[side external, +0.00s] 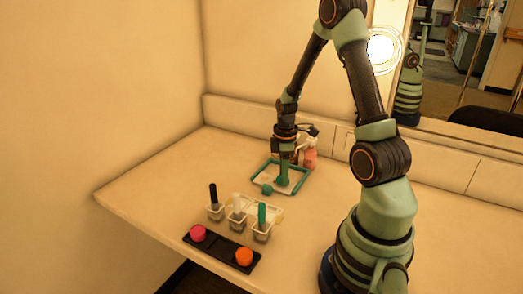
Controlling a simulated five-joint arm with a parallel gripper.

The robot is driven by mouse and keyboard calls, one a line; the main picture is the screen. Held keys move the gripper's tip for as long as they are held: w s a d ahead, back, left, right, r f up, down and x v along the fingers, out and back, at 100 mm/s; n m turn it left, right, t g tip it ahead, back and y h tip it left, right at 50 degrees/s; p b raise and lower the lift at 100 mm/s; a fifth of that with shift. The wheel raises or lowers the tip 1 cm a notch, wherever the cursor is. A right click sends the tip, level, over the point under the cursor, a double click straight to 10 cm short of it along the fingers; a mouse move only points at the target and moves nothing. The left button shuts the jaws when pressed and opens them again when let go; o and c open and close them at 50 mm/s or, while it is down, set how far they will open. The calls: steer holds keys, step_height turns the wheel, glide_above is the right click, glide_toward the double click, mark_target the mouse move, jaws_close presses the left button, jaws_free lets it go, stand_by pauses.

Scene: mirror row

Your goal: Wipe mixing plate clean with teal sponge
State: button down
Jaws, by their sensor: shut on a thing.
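My gripper (284,172) points down over a pale plate with a teal rim (304,187), which looks like the mixing plate, at the back of the counter. My gripper is shut on a small teal piece (283,183), which looks like the teal sponge. It is low over the plate; I cannot tell whether it touches the surface. A rounded teal lump (267,189) sits at the plate's front left edge. My gripper hides part of the plate, and any marks on it are too small to make out.
In front stand clear cups with a black-handled (213,195), a white-handled (237,202) and a teal-handled tool (262,215). A dark tray (221,250) holds a pink and an orange pot. Pinkish bottles (310,158) stand behind the plate. The counter's left side is clear.

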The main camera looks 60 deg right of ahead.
steer(key=shift+w+a, duration=0.15)
steer(key=shift+w, duration=1.95)
steer(key=shift+w+a, duration=0.15)
steer(key=shift+w, duration=1.1)
steer(key=shift+s, duration=1.9)
steer(key=shift+s+a, duration=0.15)
steer(key=shift+s, duration=2.3)
steer(key=shift+w+d, duration=0.15)
steer(key=shift+w, duration=0.6)
steer(key=shift+w+d, duration=0.1)
steer(key=shift+w, duration=0.65)
steer(key=shift+w, duration=0.1)
steer(key=shift+w+d, duration=0.15)
steer(key=shift+w, duration=1.3)
steer(key=shift+w+d, duration=0.15)
steer(key=shift+w, duration=1.25)
steer(key=shift+s, duration=2.95)
